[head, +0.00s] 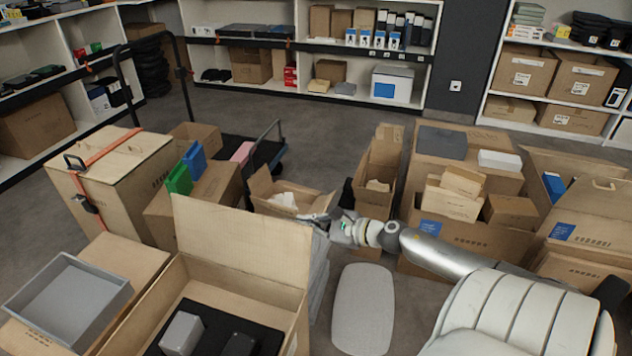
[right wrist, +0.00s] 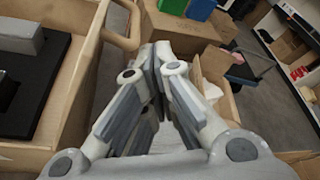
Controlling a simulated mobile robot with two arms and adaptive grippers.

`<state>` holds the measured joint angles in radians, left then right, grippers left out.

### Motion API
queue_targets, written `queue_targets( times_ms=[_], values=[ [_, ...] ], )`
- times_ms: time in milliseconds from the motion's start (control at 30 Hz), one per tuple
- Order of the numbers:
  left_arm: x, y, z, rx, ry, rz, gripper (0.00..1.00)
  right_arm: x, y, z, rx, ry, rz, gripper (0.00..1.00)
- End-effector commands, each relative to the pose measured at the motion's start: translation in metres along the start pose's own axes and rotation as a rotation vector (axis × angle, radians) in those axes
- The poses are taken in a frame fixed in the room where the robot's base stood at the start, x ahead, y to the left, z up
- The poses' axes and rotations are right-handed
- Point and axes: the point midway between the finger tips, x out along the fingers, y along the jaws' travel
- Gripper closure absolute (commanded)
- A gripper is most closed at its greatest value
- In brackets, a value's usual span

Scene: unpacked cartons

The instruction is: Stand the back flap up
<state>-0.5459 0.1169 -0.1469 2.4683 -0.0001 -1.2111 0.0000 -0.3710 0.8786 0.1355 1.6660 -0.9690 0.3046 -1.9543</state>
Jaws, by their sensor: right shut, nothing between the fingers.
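The open carton (head: 190,290) stands at the bottom of the head view. Its back flap (head: 240,240) rises from the far edge and looks about upright, perhaps leaning slightly. A grey block and a black item lie on a black insert inside. My right gripper (head: 322,222) is at the flap's right end, shut and empty. In the right wrist view its fingers (right wrist: 158,52) are together, with the carton (right wrist: 82,75) to their left. Whether they touch the flap I cannot tell. My left gripper is not in view.
A grey tray (head: 65,300) sits on a carton at the left. A small open carton (head: 290,205) is just beyond my right gripper, and a tall open carton (head: 377,180) stands right of it. Stacked cartons fill the right side. Open floor lies towards the back shelves.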

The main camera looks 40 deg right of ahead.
Motion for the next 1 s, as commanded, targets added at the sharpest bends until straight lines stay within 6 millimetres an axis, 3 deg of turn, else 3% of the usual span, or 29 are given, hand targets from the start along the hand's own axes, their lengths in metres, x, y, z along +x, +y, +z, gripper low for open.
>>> queue_targets(
  times_ms=[267,433,1000],
  values=[
    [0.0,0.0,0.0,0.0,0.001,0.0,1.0,-0.001,0.0,0.0,0.001,0.0,0.0,1.0],
    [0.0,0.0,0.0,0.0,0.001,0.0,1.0,-0.013,0.002,-0.001,0.003,0.0,0.001,1.0],
    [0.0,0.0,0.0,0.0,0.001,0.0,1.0,-0.101,0.001,-0.001,0.003,0.001,-0.001,1.0]
  ],
)
